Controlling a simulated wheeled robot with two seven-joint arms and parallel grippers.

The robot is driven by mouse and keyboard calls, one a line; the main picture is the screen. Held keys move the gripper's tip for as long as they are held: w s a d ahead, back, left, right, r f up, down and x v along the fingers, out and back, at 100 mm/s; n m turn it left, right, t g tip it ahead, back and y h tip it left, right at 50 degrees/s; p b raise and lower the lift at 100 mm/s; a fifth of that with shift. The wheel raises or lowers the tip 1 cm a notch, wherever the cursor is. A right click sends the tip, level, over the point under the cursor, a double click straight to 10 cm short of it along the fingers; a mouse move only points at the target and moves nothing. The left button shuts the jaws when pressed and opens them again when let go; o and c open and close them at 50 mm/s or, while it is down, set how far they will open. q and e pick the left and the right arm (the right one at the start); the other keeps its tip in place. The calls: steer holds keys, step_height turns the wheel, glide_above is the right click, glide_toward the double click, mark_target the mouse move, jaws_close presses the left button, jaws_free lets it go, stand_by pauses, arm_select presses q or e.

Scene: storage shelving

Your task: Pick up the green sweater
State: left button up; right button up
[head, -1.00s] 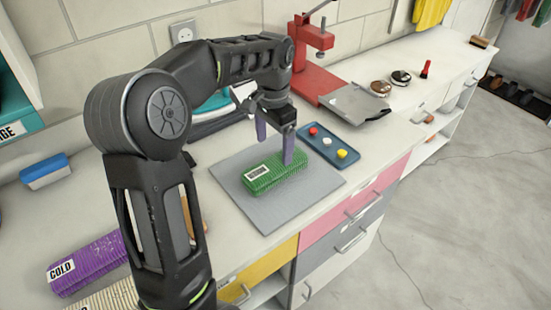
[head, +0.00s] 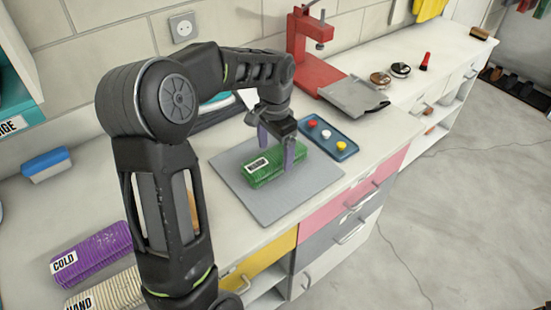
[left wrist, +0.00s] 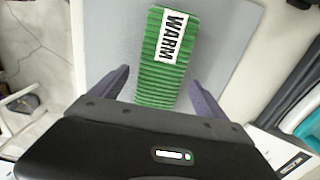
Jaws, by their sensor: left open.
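The green sweater (head: 268,172) is a folded ribbed bundle with a white label. It lies on a grey mat (head: 275,208) on the counter. In the left wrist view the sweater (left wrist: 160,78) shows its label, reading WARM. My left gripper (head: 276,150) is open at the sweater, with its purple fingers pointing down. In the left wrist view the fingers of this gripper (left wrist: 160,92) stand on either side of the sweater's near end, with gaps between. My right gripper is not in view.
A blue tray (head: 345,153) with several small coloured items lies right of the mat. A red press (head: 302,45) stands behind. A purple folded bundle labelled COLD (head: 92,256) and a cream bundle (head: 120,290) lie at front left.

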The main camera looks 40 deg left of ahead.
mark_target(275, 155)
arm_select(q)
steer(key=shift+f, duration=1.45)
steer(key=c, duration=1.7)
steer(key=shift+r, duration=0.2)
steer(key=shift+c, duration=0.2)
step_height(275, 155, up, 10)
steer(key=shift+f+b, duration=0.1)
steer(key=shift+b, duration=0.35)
